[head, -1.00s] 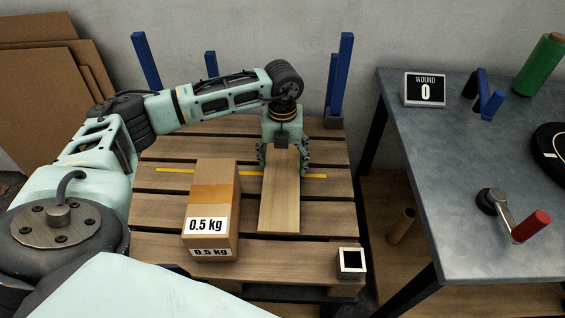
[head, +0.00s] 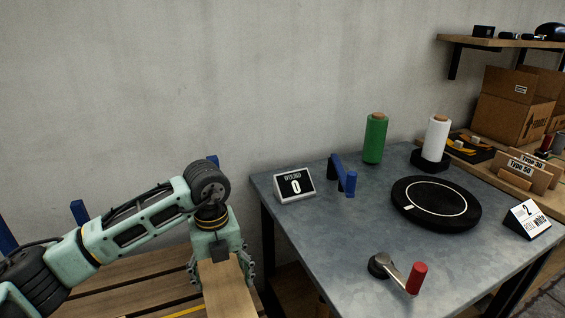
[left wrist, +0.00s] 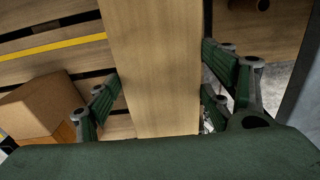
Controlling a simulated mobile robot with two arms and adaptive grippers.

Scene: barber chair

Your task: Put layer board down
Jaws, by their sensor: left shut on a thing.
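The layer board (head: 229,289) is a flat, light wooden plank. My left gripper (head: 221,268) is shut on its sides, at the right part of the pallet, near the table. In the left wrist view the board (left wrist: 152,65) runs away between the two fingers (left wrist: 158,98). The slatted wooden pallet (head: 135,273) lies below with a yellow strip on it; the wrist view shows it (left wrist: 55,25) left of the board. I cannot tell the exact gap between board and pallet. My right gripper is not in view.
A cardboard box (left wrist: 38,105) stands on the pallet left of the board. The grey metal table (head: 335,225) is close on the right, with a crank (head: 396,272), a black turntable (head: 436,203), a counter sign (head: 295,185) and film rolls. Blue posts (head: 80,212) rise at the pallet's back.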

